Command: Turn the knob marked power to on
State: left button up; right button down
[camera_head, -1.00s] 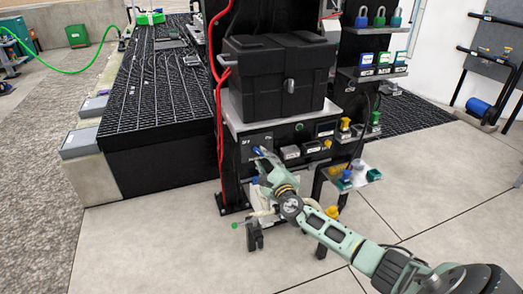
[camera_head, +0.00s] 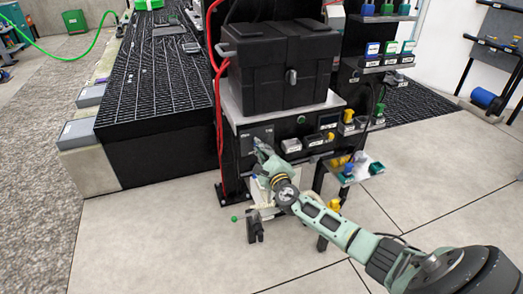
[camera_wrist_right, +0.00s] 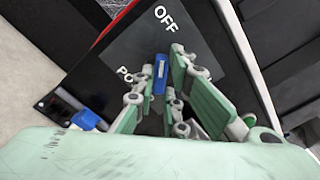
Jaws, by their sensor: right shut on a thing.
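The blue knob (camera_wrist_right: 160,74) sits on a dark grey panel (camera_wrist_right: 130,48) in the right wrist view. White "OFF" lettering is above it; the letters "PO" show to its left, and the rest is hidden by a finger. My right gripper (camera_wrist_right: 168,88) has its fingers on both sides of the knob and is shut on it. In the head view my right gripper (camera_head: 262,147) reaches the panel (camera_head: 258,133) on the front of the black stand and covers the knob. My left gripper is out of view.
A black case (camera_head: 280,68) stands on the shelf above the panel. Labelled boxes (camera_head: 291,145) and a yellow part (camera_head: 349,115) are right of the gripper. Another blue part (camera_wrist_right: 86,119) is lower left in the wrist view. Red hoses (camera_head: 217,110) run left of the stand.

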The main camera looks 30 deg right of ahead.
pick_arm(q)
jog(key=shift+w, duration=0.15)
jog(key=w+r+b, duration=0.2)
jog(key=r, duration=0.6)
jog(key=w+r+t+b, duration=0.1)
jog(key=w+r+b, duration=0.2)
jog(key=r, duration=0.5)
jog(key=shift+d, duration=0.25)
pick_arm(e)
jog(key=shift+m, duration=8.9)
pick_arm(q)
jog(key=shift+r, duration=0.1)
pick_arm(e)
jog(key=c, duration=1.8)
grip_release()
jog(key=shift+s, duration=0.1)
